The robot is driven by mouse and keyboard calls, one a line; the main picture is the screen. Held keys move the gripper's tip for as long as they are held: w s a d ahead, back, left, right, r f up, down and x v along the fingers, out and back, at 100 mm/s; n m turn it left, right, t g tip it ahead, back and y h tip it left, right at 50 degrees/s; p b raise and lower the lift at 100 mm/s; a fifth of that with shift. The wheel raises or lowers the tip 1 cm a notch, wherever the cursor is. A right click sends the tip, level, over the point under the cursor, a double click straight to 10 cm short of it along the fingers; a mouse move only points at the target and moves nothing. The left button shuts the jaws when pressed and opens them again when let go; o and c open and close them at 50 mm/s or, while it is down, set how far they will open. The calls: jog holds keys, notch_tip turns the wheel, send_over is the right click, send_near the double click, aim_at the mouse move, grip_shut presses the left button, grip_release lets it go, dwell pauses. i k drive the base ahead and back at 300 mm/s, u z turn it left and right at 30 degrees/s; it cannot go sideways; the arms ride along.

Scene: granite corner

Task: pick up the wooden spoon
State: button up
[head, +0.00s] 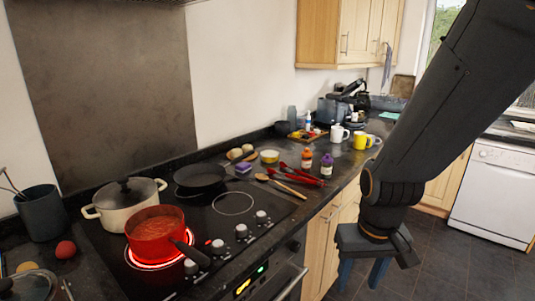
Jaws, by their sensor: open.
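The wooden spoon (283,186) lies on the dark granite counter, just right of the hob. Its head points to the back left and its handle runs toward the counter's front edge. My gripper (362,273) hangs pointing down in front of the counter, over the floor, right of the spoon and clear of it. Its two blue-grey fingers are apart with nothing between them.
Red tongs (305,178) lie close behind the spoon, near an orange bottle (307,159) and a purple bottle (326,165). A purple sponge (243,169) is to the left. A red pan (156,232) sits on a glowing ring of the hob. Floor (430,262) beside my gripper is clear.

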aim_at(260, 176)
jog(key=u, duration=1.45)
jog(key=k, duration=0.4)
jog(key=z, duration=2.2)
jog(key=i, duration=1.2)
jog(key=u, duration=0.35)
